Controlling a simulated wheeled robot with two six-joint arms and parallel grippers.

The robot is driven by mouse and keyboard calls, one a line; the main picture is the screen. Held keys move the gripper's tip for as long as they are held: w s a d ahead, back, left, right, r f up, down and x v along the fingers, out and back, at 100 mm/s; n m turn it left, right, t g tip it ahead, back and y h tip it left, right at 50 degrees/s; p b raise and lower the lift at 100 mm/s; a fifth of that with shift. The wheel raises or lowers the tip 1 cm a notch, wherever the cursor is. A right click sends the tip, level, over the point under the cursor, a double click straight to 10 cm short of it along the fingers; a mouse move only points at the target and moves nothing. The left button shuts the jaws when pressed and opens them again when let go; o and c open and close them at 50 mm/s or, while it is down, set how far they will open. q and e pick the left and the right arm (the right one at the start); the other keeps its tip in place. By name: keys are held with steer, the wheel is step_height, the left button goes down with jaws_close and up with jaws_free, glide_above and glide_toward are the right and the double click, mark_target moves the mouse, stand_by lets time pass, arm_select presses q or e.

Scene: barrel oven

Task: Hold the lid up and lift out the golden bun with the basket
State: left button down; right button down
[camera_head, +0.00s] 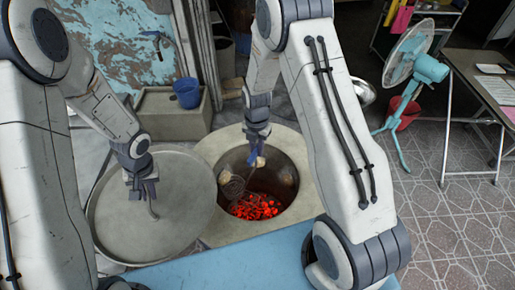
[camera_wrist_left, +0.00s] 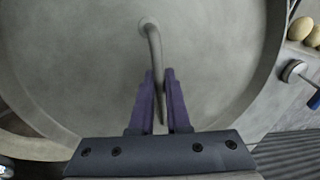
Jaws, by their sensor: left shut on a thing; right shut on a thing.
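My left gripper (camera_head: 148,196) is shut on the curved handle of the large round grey lid (camera_head: 118,225). The left wrist view shows the handle (camera_wrist_left: 155,50) between the purple fingers. The lid is beside the barrel oven's round opening, which is uncovered. My right gripper (camera_head: 258,146) is over the opening, shut on a tool with a blue part (camera_head: 265,157). A pale lump just under the right gripper cannot be identified clearly.
Red glowing coals (camera_head: 255,208) lie at the oven's bottom. A pale rim (camera_head: 310,160) surrounds the opening. A blue bucket (camera_head: 187,92) stands on a stone trough behind. A fan (camera_head: 411,65) and a table (camera_head: 485,75) stand at right, with open tiled floor.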

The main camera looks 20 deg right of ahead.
arm_select(q)
steer(key=shift+r+p, duration=0.35)
steer(key=shift+r, duration=0.05)
arm_select(e)
steer(key=shift+w+a+r, duration=0.1)
steer(key=shift+w+r, duration=0.05)
steer(key=shift+r, duration=0.4)
stand_by(0.6)
steer(key=shift+s+d, duration=1.75)
steer(key=shift+d, duration=0.1)
arm_select(q)
steer(key=shift+r, duration=0.1)
